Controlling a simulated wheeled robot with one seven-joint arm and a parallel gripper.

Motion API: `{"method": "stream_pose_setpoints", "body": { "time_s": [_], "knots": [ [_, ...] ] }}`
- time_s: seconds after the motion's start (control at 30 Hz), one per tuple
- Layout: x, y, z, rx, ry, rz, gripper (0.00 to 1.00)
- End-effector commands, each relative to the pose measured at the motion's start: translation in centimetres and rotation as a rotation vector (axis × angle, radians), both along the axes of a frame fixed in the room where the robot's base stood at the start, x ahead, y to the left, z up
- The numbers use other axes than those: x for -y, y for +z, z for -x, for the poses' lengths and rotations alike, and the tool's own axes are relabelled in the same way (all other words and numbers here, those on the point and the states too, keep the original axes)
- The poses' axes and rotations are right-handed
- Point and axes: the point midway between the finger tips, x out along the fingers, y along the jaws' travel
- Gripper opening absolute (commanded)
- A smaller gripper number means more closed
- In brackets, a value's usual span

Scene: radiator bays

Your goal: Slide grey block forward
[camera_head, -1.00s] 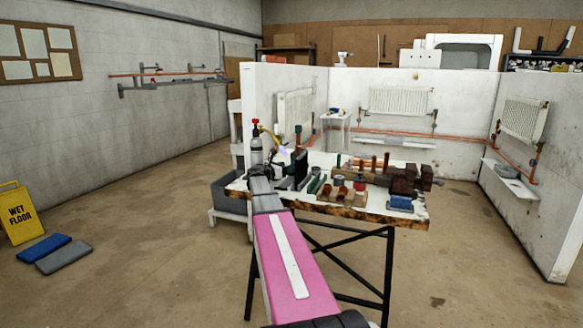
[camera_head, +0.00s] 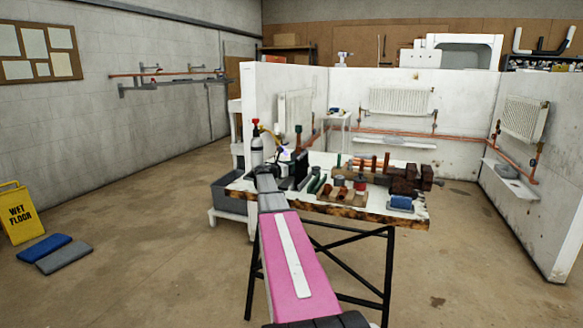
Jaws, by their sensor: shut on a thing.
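My arm reaches over the left end of the workbench (camera_head: 375,213), and its grey wrist end lies over the left part of the top. The fingers of my gripper are hidden behind the wrist, so what is between them does not show. I cannot make out a grey block in the gripper. A small grey piece (camera_head: 338,180) sits among the items mid-bench, but it is too small to identify. A dark upright block (camera_head: 300,169) stands just right of my wrist.
A bottle with a red top (camera_head: 256,148) stands beyond my wrist. Green, copper and dark brown pieces crowd the bench, with a blue block (camera_head: 401,203) at the front right. A grey bin (camera_head: 230,193) is left of the bench. A yellow sign (camera_head: 18,213) stands on open floor.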

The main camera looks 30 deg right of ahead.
Motion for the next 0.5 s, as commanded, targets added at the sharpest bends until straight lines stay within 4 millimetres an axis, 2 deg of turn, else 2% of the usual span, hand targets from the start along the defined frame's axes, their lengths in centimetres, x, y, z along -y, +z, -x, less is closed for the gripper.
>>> {"method": "stream_pose_setpoints", "body": {
  "time_s": [0.17, 0.5],
  "knots": [
    [-1.1, 0.0, 1.1, -0.001, -0.001, 0.000, 0.00],
    [-5.6, 0.0, 5.0, -0.003, 0.000, 0.001, 0.00]
  ]
}}
